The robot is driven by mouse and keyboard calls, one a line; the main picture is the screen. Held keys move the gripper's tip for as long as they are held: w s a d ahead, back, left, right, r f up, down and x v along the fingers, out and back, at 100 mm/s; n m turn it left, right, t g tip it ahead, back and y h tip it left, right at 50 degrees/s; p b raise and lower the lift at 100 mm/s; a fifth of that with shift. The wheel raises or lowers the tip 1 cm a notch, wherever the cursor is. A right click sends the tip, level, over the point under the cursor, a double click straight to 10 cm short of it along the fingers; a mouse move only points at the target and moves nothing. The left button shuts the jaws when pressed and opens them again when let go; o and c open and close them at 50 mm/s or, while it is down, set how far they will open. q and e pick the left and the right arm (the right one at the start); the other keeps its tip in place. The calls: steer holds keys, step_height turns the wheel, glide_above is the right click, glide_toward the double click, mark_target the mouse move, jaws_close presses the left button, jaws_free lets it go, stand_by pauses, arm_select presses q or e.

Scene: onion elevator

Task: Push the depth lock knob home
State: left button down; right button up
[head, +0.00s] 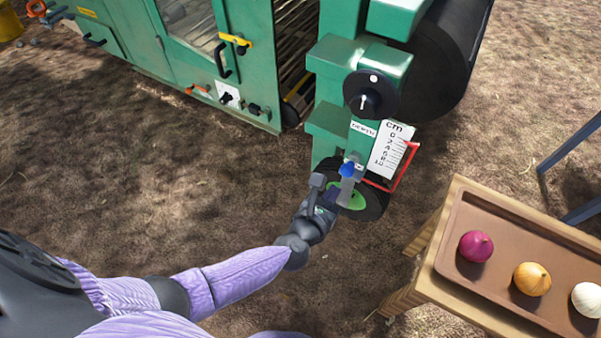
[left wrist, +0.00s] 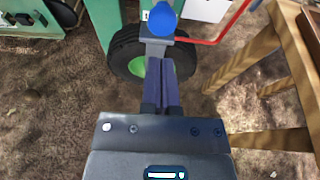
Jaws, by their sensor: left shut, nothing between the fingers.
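The depth lock knob (head: 347,169) is blue and sits on a grey bracket on the green machine, below the cm scale (head: 391,149). It also shows at the top of the left wrist view (left wrist: 162,19), just beyond my fingertips. My left gripper (head: 334,194) is shut and empty. Its fingers (left wrist: 161,70) point at the grey bracket just under the knob; I cannot tell whether they touch it. My right gripper is not in view.
A small wheel (head: 373,204) with a green hub stands right behind the gripper. A red pointer (head: 407,166) juts out beside the scale. A wooden table (head: 424,266) with a tray (head: 456,232) of onions stands at the right. Open soil lies to the left.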

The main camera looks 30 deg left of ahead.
arm_select(q)
steer(key=p+v, duration=0.3)
steer(key=v, duration=0.7)
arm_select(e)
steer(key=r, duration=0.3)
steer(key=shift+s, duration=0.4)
arm_select(q)
steer(key=shift+s, duration=0.1)
